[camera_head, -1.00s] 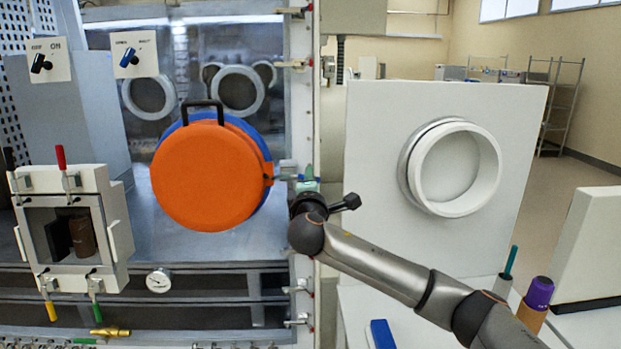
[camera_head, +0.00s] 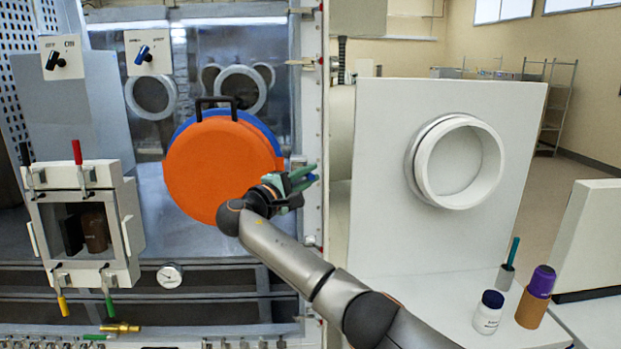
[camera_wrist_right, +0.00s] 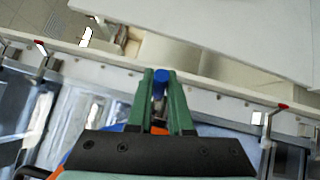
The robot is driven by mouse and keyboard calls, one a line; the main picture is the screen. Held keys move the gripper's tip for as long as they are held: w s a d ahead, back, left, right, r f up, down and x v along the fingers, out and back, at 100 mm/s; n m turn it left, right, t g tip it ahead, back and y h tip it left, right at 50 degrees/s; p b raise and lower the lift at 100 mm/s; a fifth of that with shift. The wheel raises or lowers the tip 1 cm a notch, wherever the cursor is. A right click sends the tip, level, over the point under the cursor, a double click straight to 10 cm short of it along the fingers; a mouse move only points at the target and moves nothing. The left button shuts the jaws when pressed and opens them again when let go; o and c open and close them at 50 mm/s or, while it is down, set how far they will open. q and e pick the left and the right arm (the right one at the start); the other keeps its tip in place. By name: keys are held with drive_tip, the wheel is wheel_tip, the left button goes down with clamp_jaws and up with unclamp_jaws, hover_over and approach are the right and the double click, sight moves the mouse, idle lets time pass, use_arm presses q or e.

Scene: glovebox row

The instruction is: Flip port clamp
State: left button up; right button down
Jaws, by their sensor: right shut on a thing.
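The round orange port cover (camera_head: 215,168) stands upright on the glovebox front, with a blue rim (camera_head: 262,132) behind it and a black handle on top. My right gripper (camera_head: 303,179) is at the cover's right edge, its green fingers pointing right. It is shut on a blue-tipped clamp lever (camera_wrist_right: 160,77), which shows between the fingers (camera_wrist_right: 160,90) in the right wrist view. The rest of the clamp is mostly hidden behind the gripper and wrist. My left gripper is not in view.
A small white box door (camera_head: 90,225) with red, yellow and green clamp handles is at left. A white panel with a round port ring (camera_head: 458,165) stands at right. A white jar (camera_head: 488,312) and a purple-capped bottle (camera_head: 537,295) stand below it.

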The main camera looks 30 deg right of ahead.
drive_tip(key=shift+a+m+g, duration=0.15)
drive_tip(key=shift+m+g, duration=0.25)
drive_tip(key=shift+g, duration=0.3)
drive_tip(key=shift+h, duration=0.3)
drive_tip(key=c, duration=0.8)
unclamp_jaws()
drive_tip(key=shift+w, duration=0.1)
drive_tip(key=b+v, duration=0.2)
drive_tip(key=v, duration=1)
drive_tip(key=shift+a+b, duration=0.25)
drive_tip(key=shift+b, duration=0.1)
